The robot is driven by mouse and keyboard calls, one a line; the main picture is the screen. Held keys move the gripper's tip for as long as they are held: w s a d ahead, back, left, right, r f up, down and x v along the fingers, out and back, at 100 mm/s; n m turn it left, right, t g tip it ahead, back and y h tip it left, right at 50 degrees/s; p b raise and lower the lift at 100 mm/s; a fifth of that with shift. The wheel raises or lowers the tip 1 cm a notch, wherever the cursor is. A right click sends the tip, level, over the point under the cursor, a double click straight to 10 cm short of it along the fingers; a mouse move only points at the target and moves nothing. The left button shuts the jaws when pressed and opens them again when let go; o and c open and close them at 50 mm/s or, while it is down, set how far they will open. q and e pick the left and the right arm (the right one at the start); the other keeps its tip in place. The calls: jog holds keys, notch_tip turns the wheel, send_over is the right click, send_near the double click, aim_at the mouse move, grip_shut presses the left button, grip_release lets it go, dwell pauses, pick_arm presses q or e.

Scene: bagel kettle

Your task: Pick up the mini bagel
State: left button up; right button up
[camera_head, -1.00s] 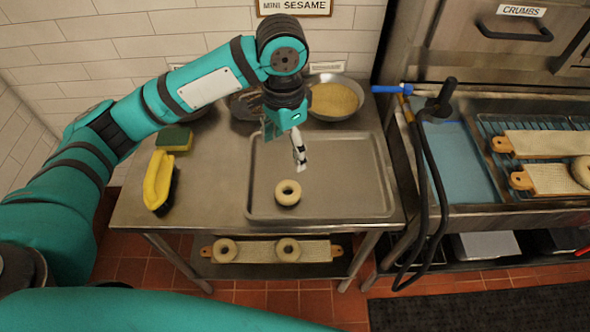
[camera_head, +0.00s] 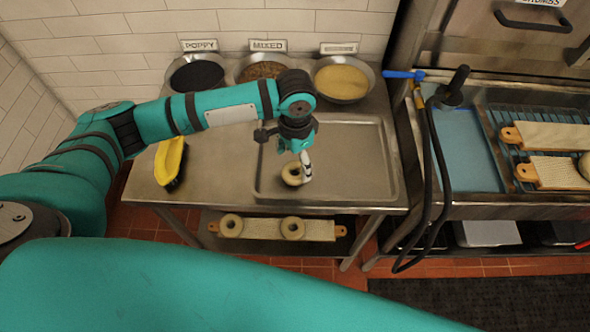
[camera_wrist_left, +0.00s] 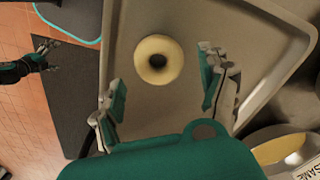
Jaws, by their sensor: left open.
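The mini bagel (camera_head: 287,174) is a pale ring lying flat on the metal tray (camera_head: 350,190) on the steel table. My left gripper (camera_head: 299,171) is right over it in the head view and hides part of it. In the left wrist view the bagel (camera_wrist_left: 143,57) lies whole on the tray, ahead of the left gripper (camera_wrist_left: 160,76). The two fingers are spread wide with nothing between them. Whether they touch the bagel cannot be told. My right gripper (camera_wrist_left: 42,56) shows small at the left edge of the wrist view; its finger opening is unclear.
Bowls of poppy (camera_head: 196,73), mixed (camera_head: 262,69) and pale seeds (camera_head: 342,80) stand behind the tray. A yellow brush (camera_head: 171,160) lies at left. A board with two bagels (camera_head: 262,229) sits on the lower shelf. A black hose (camera_head: 431,180) hangs at right.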

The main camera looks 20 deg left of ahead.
aim_at(295, 167)
pick_arm(q)
notch_tip(295, 167, down, 4)
jog(key=shift+s+r+p, duration=0.15)
jog(key=shift+p, duration=0.3)
jog(key=shift+f, duration=0.25)
jog(key=c, duration=0.9)
jog(key=shift+c, duration=0.2)
pick_arm(e)
jog(key=shift+s+d+r, duration=0.2)
jog(key=shift+s+r, duration=0.35)
jog(key=shift+s, duration=0.05)
pick_arm(q)
jog(key=shift+r, duration=0.1)
jog(key=shift+r, duration=0.45)
notch_tip(295, 167, up, 2)
jog(key=shift+r+b, duration=0.1)
jog(key=shift+b, duration=0.55)
jog(key=s+d+b, duration=0.1)
jog(key=s+d, duration=0.1)
jog(key=d, duration=0.3)
jog(key=s+d+r+b, duration=0.1)
jog(key=s+d, duration=0.1)
jog(key=d, duration=0.3)
jog(key=s+d+b, duration=0.1)
jog(key=s+d, duration=0.1)
jog(key=d, duration=0.2)
jog(key=shift+d+r, duration=0.4)
pick_arm(e)
notch_tip(295, 167, down, 5)
jog(key=shift+r, duration=0.15)
